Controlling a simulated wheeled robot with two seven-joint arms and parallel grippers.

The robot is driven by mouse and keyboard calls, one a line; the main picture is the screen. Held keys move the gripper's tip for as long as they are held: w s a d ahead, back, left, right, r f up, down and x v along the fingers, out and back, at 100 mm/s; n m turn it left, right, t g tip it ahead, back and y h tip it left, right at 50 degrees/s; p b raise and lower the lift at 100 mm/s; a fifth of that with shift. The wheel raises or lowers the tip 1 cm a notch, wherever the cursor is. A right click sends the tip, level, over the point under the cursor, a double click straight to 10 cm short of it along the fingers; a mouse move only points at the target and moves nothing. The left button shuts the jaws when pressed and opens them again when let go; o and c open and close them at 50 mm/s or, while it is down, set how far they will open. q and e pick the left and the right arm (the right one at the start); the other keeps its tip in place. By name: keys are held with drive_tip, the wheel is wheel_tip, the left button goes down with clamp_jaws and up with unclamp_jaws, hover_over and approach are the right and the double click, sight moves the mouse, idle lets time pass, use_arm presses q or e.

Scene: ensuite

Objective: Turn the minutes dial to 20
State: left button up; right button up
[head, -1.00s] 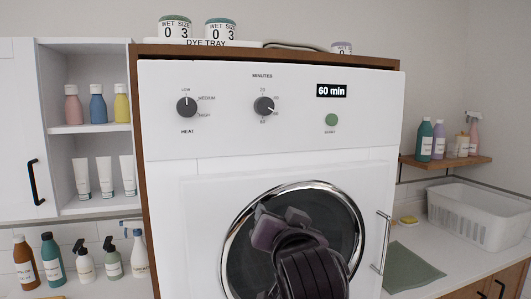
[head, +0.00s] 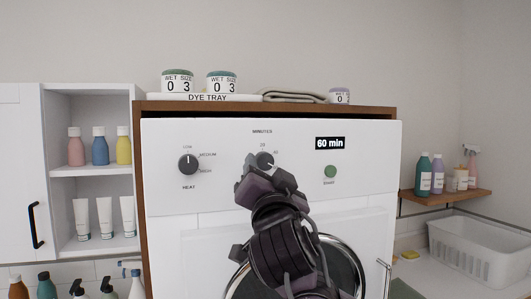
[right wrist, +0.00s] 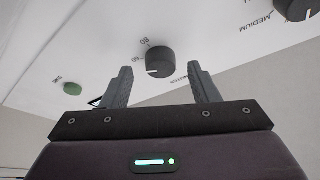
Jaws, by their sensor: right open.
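The minutes dial (head: 265,160) is a dark round knob on the white dryer's front panel. Its white mark points to the lower right in the head view. The display (head: 330,143) reads 60 min. My right gripper (head: 265,181) is just below and in front of the dial, hiding its lower labels. In the right wrist view the open, empty fingers (right wrist: 160,84) stand on either side of the dial (right wrist: 160,62), with gaps at both sides; I cannot tell how near they are in depth. My left gripper is not in view.
The heat dial (head: 188,164) is left of the minutes dial, and a green start button (head: 330,171) is to its right. The round dryer door (head: 351,264) is below. Shelves with bottles (head: 98,150) stand left; a white basket (head: 478,248) sits right.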

drive_tip(key=shift+p+x, duration=0.3)
drive_tip(key=shift+x, duration=0.5)
drive_tip(key=shift+w, duration=0.1)
drive_tip(key=shift+c, duration=0.3)
